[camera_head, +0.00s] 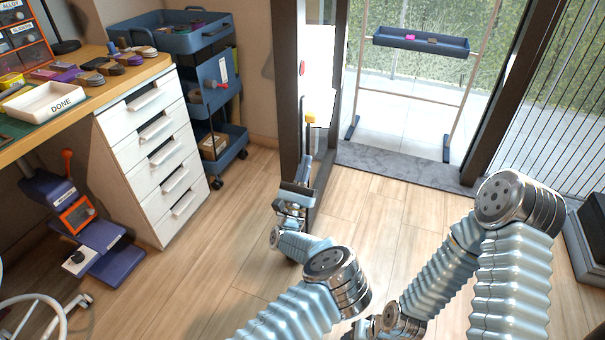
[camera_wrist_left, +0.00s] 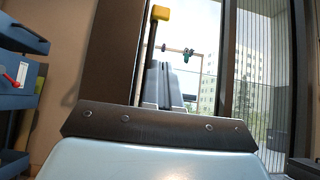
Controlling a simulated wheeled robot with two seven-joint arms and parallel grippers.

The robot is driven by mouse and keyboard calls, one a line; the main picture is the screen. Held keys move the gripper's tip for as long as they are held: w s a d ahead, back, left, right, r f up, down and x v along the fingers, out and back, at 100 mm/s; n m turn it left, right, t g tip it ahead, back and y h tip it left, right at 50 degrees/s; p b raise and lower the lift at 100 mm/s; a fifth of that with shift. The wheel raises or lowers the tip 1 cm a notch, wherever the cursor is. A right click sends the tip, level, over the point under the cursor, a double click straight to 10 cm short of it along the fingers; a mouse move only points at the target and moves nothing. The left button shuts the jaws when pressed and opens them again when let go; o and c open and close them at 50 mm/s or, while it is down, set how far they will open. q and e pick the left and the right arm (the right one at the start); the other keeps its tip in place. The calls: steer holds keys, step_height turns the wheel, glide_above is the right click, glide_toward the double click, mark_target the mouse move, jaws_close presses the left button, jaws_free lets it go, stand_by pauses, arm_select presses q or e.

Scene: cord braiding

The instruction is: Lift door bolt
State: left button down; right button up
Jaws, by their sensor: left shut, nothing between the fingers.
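The door bolt shows as a yellow knob (camera_head: 310,117) on the dark door frame (camera_head: 289,70), left of the doorway. The knob also shows at the top of the left wrist view (camera_wrist_left: 160,13). My left gripper (camera_head: 302,168) is below the knob, close to the frame, with its fingers pointing up. In the left wrist view the fingers (camera_wrist_left: 164,80) are together and empty, with the knob beyond their tips and apart from them. The bolt's lower part is hard to make out. My right arm is at the lower right; its gripper is not in view.
A blue trolley (camera_head: 217,85) and white drawers (camera_head: 150,125) stand left of the frame. A grey mat (camera_head: 400,166) lies at the doorway. Outside stands a rack with a blue tray (camera_head: 420,42). The wooden floor before the doorway is clear apart from my arms.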

mark_target(312, 118)
arm_select(q)
steer(key=w+d+r, duration=0.1)
steer(key=w+r, duration=0.2)
steer(key=r, duration=0.4)
steer(key=shift+r+p, duration=0.15)
steer(key=shift+p, duration=0.25)
arm_select(e)
steer(key=shift+s+a+r, duration=0.1)
steer(key=shift+a+r, duration=0.05)
steer(key=shift+r, duration=0.3)
arm_select(q)
step_height(312, 118, up, 4)
steer(key=p, duration=0.3)
steer(key=shift+f, duration=0.25)
arm_select(e)
steer(key=r, duration=0.3)
steer(key=shift+s+a, duration=0.1)
steer(key=shift+a, duration=0.25)
steer(key=shift+f, duration=0.15)
